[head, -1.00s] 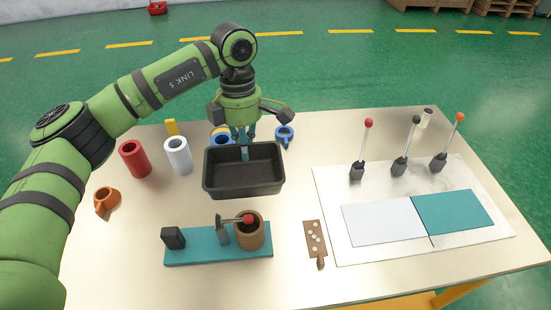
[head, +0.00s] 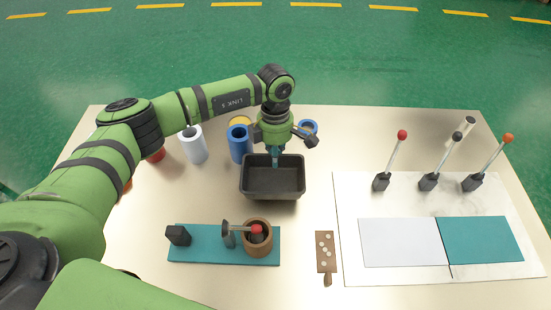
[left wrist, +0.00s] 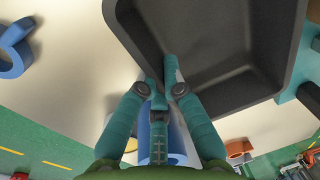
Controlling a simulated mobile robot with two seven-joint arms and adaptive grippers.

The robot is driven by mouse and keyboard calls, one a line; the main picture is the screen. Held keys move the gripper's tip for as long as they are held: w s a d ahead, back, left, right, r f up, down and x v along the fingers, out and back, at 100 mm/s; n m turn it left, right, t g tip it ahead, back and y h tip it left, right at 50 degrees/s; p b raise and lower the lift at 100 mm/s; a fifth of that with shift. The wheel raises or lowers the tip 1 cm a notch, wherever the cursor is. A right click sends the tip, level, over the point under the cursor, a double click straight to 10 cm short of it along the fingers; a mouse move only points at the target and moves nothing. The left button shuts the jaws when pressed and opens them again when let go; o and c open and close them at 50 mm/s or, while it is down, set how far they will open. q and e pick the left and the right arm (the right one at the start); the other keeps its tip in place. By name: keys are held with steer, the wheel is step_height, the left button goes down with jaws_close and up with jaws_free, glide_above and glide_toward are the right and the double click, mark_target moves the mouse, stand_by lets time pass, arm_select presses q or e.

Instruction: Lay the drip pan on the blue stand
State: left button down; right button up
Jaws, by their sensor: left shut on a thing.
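The drip pan (head: 272,188) is a black, open rectangular tray above the middle of the table, and it looks empty. My left gripper (head: 276,156) is shut on its far rim. In the left wrist view the closed fingers (left wrist: 160,85) grip the rim of the pan (left wrist: 215,50). I cannot tell for sure whether this is the blue stand. My right gripper is not in view.
A teal base (head: 205,245) with a black block and a wooden cup (head: 258,238) lies in front. A brown paddle (head: 326,250) is beside it. A white cylinder (head: 194,145) stands left. A white board (head: 350,275) with several levers fills the right. A blue ring (head: 308,128) lies behind.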

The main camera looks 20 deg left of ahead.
arm_select(q)
step_height(320, 180, down, 2)
steer(key=shift+f, duration=0.35)
steer(key=c, duration=1.4)
jaws_free()
steer(key=shift+r, duration=0.1)
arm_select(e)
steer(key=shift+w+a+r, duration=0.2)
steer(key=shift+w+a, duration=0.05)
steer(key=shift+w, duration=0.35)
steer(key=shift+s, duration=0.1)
